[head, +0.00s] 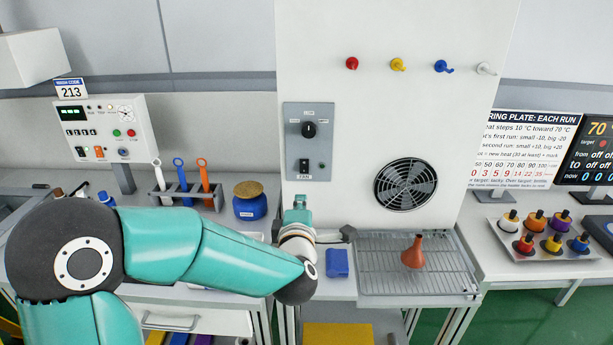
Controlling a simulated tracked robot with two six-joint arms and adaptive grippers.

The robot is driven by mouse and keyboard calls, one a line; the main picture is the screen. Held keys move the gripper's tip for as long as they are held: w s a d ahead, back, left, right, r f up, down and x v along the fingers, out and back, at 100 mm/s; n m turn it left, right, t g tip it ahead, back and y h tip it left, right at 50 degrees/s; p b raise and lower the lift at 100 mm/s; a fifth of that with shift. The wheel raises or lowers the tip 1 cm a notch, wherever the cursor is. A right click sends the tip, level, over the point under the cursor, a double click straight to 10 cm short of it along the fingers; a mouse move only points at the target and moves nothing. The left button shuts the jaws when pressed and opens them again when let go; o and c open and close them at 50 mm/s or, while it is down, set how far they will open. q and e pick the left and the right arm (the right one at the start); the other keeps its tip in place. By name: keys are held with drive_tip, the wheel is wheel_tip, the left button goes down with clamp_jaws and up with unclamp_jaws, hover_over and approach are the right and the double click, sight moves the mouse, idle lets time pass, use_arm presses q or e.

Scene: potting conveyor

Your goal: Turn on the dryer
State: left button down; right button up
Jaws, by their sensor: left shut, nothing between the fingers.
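The dryer is a tall white panel (390,110) with a round black fan grille (405,184) above a wire rack (450,280). On its left is a grey control plate (292,150) with a black knob (309,130) at the top and a small black switch (305,164) near the bottom. My left gripper (300,200) points up just below the plate, apart from the switch in the picture. It is shut and empty; its fingers show small. My right gripper is out of view.
An orange-brown flask-shaped piece (413,253) stands on the rack. A blue block (337,263) lies left of the rack, and a blue jar (250,205) stands left of my gripper. Coloured hooks (397,65) line the upper panel. Capped pots (535,221) stand at right.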

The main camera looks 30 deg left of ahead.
sight(304, 172)
use_arm(q)
drive_tip(key=shift+w, duration=0.15)
drive_tip(key=p+x, duration=0.5)
drive_tip(key=x, duration=0.8)
drive_tip(key=shift+w+a, duration=0.1)
drive_tip(key=shift+w, duration=0.3)
